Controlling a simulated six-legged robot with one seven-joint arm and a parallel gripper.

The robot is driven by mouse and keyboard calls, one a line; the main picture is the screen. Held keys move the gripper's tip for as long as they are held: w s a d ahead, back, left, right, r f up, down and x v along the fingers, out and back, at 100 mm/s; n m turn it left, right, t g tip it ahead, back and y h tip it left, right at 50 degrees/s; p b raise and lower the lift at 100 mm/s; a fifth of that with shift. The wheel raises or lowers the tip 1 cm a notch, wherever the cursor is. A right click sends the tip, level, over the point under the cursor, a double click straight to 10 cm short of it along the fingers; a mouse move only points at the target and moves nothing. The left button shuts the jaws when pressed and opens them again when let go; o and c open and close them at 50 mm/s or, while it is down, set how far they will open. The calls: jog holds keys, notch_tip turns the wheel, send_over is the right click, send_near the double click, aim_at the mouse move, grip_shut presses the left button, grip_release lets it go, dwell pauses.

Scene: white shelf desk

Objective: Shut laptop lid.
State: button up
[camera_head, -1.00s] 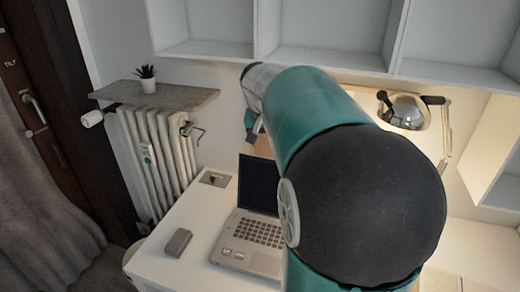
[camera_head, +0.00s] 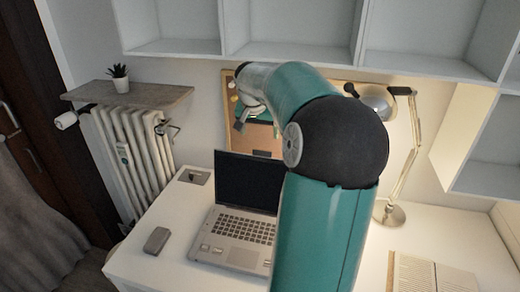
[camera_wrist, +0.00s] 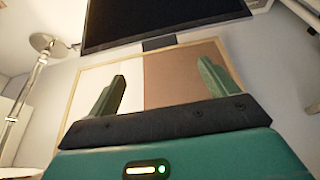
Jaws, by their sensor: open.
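The laptop (camera_head: 235,235) stands open on the white desk, its keyboard base flat and its dark-screened lid (camera_head: 248,183) raised roughly upright. My arm crosses in front of its right side and hides part of it. My gripper (camera_head: 256,122) is above the top edge of the lid, in front of the pinboard, and apart from the laptop. In the wrist view my gripper (camera_wrist: 162,72) shows two green fingers spread apart with nothing between them. The dark screen (camera_wrist: 150,18) lies beyond the fingertips at the top of that view.
A pinboard (camera_head: 266,142) is on the wall behind the lid. A desk lamp (camera_head: 405,165) stands to the right, near an open book (camera_head: 425,274). A small grey object (camera_head: 157,240) lies left of the laptop. White shelves (camera_head: 300,38) hang above.

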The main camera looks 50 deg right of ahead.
aim_at(262, 156)
jog(key=x, duration=1)
jog(key=shift+f, duration=0.2)
